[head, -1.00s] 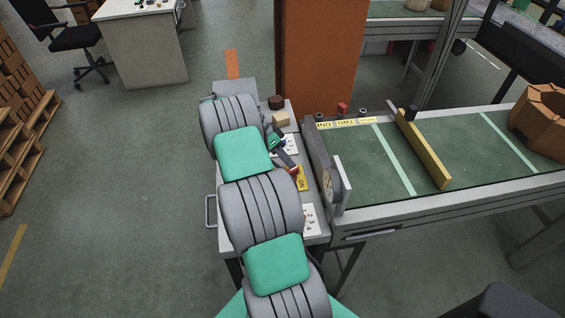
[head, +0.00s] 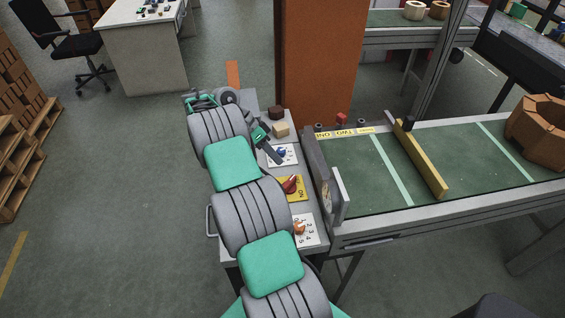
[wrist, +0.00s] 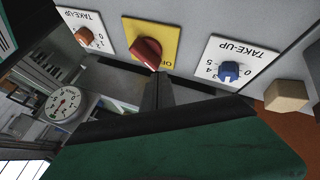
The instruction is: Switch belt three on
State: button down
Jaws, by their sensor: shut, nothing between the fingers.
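A red rotary switch (head: 290,185) sits on a yellow plate (head: 299,195) on the grey control desk. In the wrist view the red switch (wrist: 147,53) stands tilted on its yellow plate (wrist: 168,37), with part of the lettering hidden behind it. I cannot read its setting for certain. My gripper (head: 273,156) is shut and empty, above the desk near the blue knob. In the wrist view its dark fingers (wrist: 156,92) appear just below the red switch, with a small gap. Labels with ONE and TWO (head: 343,132) line the belt edge; the third label is unreadable.
A blue take-up knob (wrist: 230,71) and an orange take-up knob (wrist: 84,36) flank the switch. A beige block (head: 280,130) and dark knob (head: 275,112) stand behind. The green belt (head: 360,170) with a yellow bar (head: 421,160) lies right. A dial gauge (wrist: 63,105) is close by.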

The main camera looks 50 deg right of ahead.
jog(key=shift+w+a+r, duration=0.1)
jog(key=shift+w+r, duration=0.05)
jog(key=shift+r, duration=0.1)
jog(key=w+a+r+n+t+h+b, duration=0.1)
jog(key=w+a+n+h+b, duration=0.1)
jog(key=w+a+n+b, duration=0.2)
jog(key=shift+w+a+r, duration=0.3)
jog(key=shift+w+r, duration=0.05)
jog(key=shift+w, duration=0.2)
